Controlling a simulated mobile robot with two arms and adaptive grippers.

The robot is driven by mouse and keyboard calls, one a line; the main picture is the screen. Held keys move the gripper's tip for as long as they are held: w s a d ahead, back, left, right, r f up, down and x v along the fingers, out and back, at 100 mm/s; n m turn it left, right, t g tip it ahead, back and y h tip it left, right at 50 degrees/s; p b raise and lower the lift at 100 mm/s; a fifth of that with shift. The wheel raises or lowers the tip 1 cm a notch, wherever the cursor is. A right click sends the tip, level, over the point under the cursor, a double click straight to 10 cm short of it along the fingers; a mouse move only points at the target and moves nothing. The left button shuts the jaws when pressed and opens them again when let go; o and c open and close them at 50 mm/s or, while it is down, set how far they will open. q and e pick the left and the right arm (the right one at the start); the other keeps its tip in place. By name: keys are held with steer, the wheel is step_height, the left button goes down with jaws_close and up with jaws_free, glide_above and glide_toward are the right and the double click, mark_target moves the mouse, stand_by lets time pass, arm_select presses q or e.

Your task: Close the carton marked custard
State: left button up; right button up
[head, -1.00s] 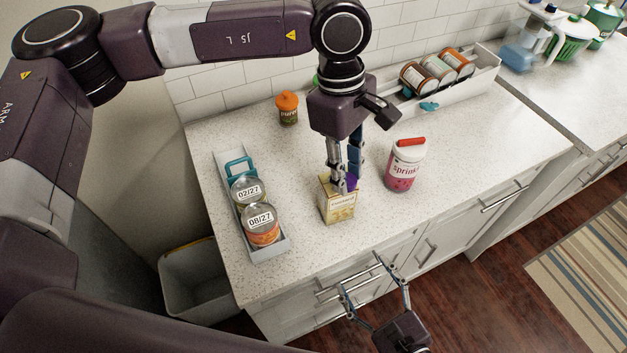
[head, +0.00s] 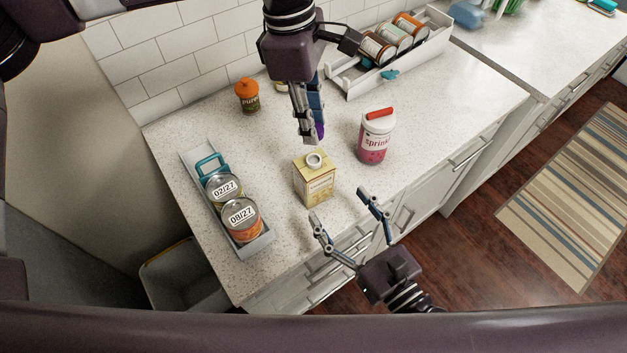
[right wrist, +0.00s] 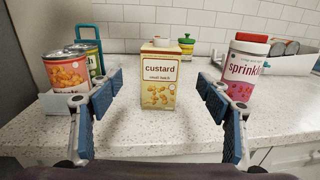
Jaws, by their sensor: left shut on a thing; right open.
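The custard carton (head: 314,186) stands upright on the counter, pale yellow, with a bare white round spout on its top. It faces me in the right wrist view (right wrist: 158,85), its label reading custard. My left gripper (head: 312,138) is shut on a small purple cap (head: 320,131), largely hidden by the fingers, and holds it above and behind the spout, apart from it. My right gripper (head: 338,206) is open and empty at the carton's front side, near the counter edge. In the right wrist view its fingers (right wrist: 160,90) stand either side of the carton, not touching it.
A sprinkles jar (head: 374,141) with a red lid stands right of the carton. A grey tray (head: 259,245) with two dated cans is at left. An orange-lidded jar (head: 248,97) stands behind, and a white rack (head: 352,88) of jars is at back right.

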steer(key=x, duration=1)
steer(key=shift+w+a, duration=0.1)
steer(key=shift+w, duration=0.2)
steer(key=c, duration=1.8)
arm_select(q)
glide_above(312, 159)
steer(key=shift+f, duration=2.5)
arm_select(e)
steer(key=shift+o, duration=0.2)
